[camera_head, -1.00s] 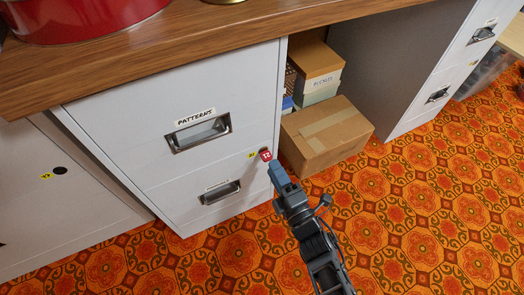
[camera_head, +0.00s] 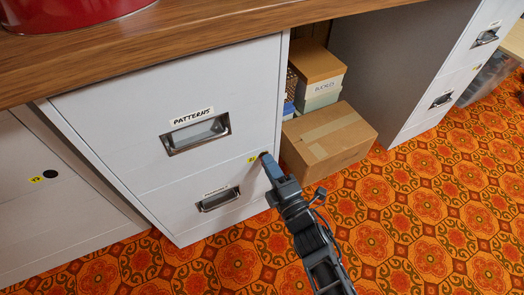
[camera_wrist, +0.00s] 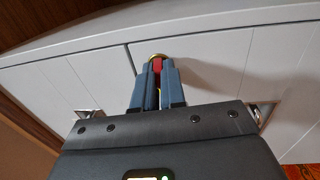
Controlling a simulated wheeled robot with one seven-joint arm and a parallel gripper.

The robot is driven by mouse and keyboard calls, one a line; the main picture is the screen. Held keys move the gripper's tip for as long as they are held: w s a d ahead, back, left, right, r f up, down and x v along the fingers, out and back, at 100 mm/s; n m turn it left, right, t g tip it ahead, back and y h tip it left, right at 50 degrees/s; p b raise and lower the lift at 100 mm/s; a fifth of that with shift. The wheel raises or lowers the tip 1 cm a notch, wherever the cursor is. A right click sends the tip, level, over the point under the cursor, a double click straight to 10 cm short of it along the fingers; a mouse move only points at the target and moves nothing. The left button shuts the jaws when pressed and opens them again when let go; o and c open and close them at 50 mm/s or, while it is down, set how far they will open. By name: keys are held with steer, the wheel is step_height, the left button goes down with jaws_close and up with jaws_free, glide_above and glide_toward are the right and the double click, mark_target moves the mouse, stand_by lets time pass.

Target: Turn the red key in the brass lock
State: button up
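The red key (camera_wrist: 157,65) shows in the wrist view between my two blue-grey fingertips, at the brass lock (camera_wrist: 158,56) on the pale cabinet front. My gripper (camera_wrist: 157,78) is closed around the key's head, with a finger on each side. In the head view my gripper (camera_head: 268,160) reaches the right edge of the "PATTERNS" cabinet (camera_head: 105,115), just right of a small yellow sticker (camera_head: 252,159). There the key is hidden behind the fingers, and only a dark bit of the lock area shows. I cannot tell how far the key is turned.
A wooden top (camera_head: 200,38) overhangs the cabinet. The patterned carpet (camera_head: 420,215) is clear at the right.

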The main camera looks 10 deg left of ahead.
jaws_close()
